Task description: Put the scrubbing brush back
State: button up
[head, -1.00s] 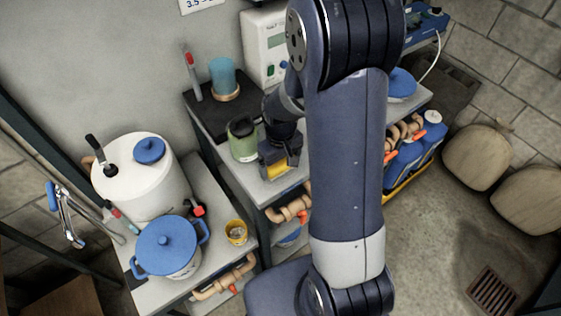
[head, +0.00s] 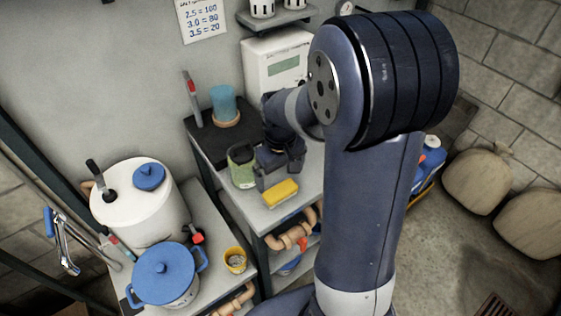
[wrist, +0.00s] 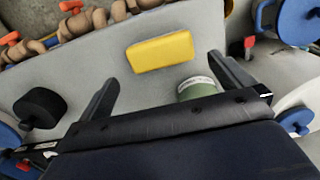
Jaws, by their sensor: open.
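A yellow block (head: 281,193), which I take for the scrubbing brush though no bristles show, lies flat on the grey bench top (head: 252,206) near its front edge. In the wrist view the yellow block (wrist: 160,52) lies just beyond my fingertips, roughly between their lines, with bare surface around it. My gripper (head: 278,176) is open and empty, right behind the block in the head view. Its two spread fingers show in the wrist view (wrist: 163,74), and neither visibly touches the block.
A green jar (head: 242,166) stands close left of my gripper. A blue cup (head: 224,103) and a red-tipped stick (head: 191,98) stand on a black mat behind. A blue-lidded pot (head: 165,272), white tank (head: 140,212) and yellow cup (head: 235,260) stand left. Pipes (head: 290,238) run below the edge.

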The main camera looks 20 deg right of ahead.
aim_at(280, 189)
jog(key=shift+r, duration=2.4)
